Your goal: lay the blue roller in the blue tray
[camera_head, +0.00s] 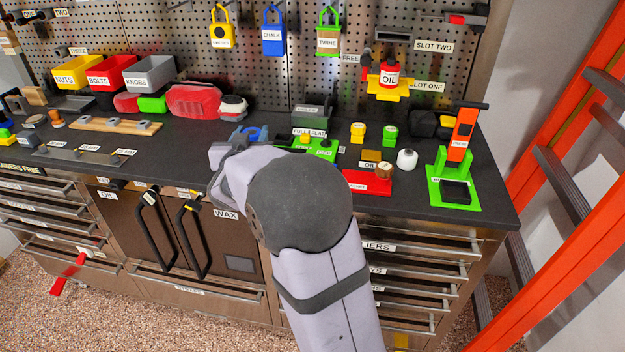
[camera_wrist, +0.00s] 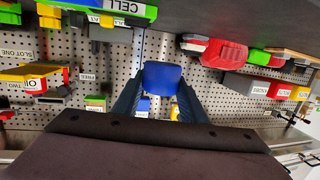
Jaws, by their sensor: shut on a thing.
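The blue roller (camera_wrist: 163,76) is between the two dark fingers of my gripper (camera_wrist: 161,84) in the wrist view, and the gripper is shut on it. In the head view a small patch of blue (camera_head: 256,132) shows just behind my wrist, above the bench; most of the gripper is hidden by my arm. I cannot make out a blue tray in either view; my arm covers part of the bench front.
A green board (camera_head: 310,149) and a red tray (camera_head: 366,184) lie right of my wrist. A green stand (camera_head: 454,192) is at the right end. Yellow, red and grey bins (camera_head: 149,74) line the back left. A blue chalk holder (camera_head: 272,40) hangs on the pegboard.

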